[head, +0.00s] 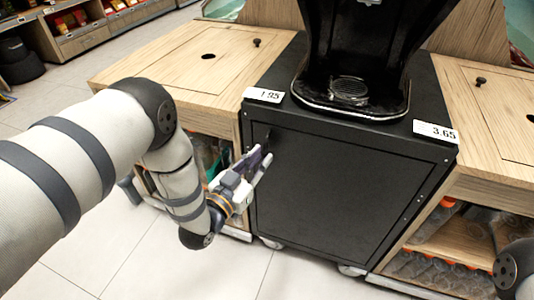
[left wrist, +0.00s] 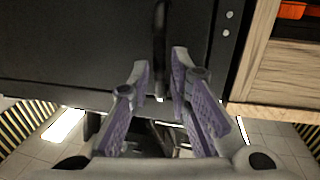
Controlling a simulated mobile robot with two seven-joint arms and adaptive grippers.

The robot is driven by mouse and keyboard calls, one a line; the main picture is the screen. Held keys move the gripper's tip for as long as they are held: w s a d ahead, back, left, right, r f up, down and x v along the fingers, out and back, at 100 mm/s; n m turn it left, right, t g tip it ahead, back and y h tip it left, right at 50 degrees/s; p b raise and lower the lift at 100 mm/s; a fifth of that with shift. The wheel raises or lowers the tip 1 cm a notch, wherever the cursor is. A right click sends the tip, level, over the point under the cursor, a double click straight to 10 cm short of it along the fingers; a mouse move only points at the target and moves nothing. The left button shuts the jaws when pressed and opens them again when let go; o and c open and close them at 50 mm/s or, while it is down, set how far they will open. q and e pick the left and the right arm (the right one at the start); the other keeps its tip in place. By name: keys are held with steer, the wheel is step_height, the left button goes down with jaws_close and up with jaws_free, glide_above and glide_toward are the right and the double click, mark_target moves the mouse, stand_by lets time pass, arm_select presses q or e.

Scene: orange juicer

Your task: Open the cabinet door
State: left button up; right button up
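The black cabinet (head: 340,195) stands under the juicer, and its flat front door looks shut. A dark handle (head: 270,137) is at the door's upper left. It also shows upright in the left wrist view (left wrist: 160,32). My left gripper (head: 261,157) is just in front of the door by the handle. In the left wrist view its purple-padded fingers (left wrist: 160,62) are apart, with the handle's end in line between them. I cannot tell whether they touch it. Only a bit of my right arm shows at the head view's lower right; its gripper is out of view.
The black juicer (head: 352,60) stands on the cabinet, with price tags (head: 263,95) at the top edge. Wooden counters flank it, the left (head: 190,60) and the right (head: 495,110). Bottles (head: 435,270) fill the right shelf. Tiled floor (head: 150,255) is open at the front left.

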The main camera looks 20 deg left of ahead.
mark_target(265, 155)
arm_select(q)
steer(key=shift+x, duration=1.55)
jaws_close()
steer(key=shift+s, duration=0.15)
